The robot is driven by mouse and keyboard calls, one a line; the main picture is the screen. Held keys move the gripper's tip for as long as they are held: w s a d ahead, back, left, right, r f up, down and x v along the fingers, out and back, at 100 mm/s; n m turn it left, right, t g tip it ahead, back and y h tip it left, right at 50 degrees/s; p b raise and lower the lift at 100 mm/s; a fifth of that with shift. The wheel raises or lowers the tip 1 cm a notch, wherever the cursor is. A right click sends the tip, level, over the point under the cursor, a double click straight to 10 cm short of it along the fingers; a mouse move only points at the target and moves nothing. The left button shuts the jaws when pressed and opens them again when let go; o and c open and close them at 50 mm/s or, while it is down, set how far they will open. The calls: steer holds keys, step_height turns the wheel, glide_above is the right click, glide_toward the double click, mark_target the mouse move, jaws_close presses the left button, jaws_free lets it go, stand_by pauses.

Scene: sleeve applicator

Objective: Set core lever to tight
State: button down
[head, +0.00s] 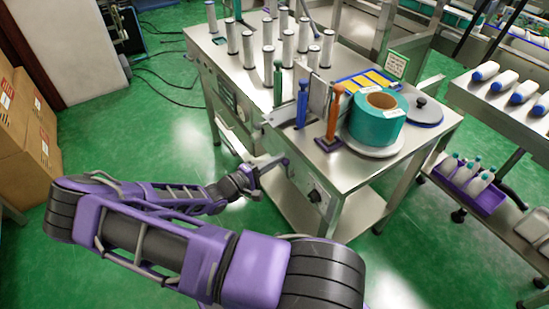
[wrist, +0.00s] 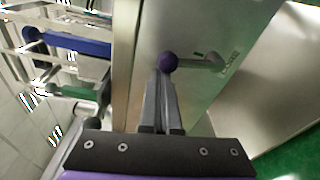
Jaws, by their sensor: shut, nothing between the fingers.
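The core lever shows in the wrist view as a purple ball knob (wrist: 168,62) on a short metal arm that runs right along the machine's steel side.
Blue (head: 301,103), green (head: 278,82) and orange (head: 334,112) upright handles stand on the machine top. A teal roll (head: 377,118) sits on a disc beside them. A dial (head: 314,196) is on the machine's side. Cardboard boxes (head: 25,140) stand left.

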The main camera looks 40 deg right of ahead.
steer(key=shift+s+r, duration=0.15)
steer(key=shift+s, duration=0.3)
stand_by(0.5)
steer(key=s+a, duration=0.1)
steer(key=a, duration=1.6)
steer(key=shift+s+a+r, duration=0.2)
steer(key=shift+s, duration=0.05)
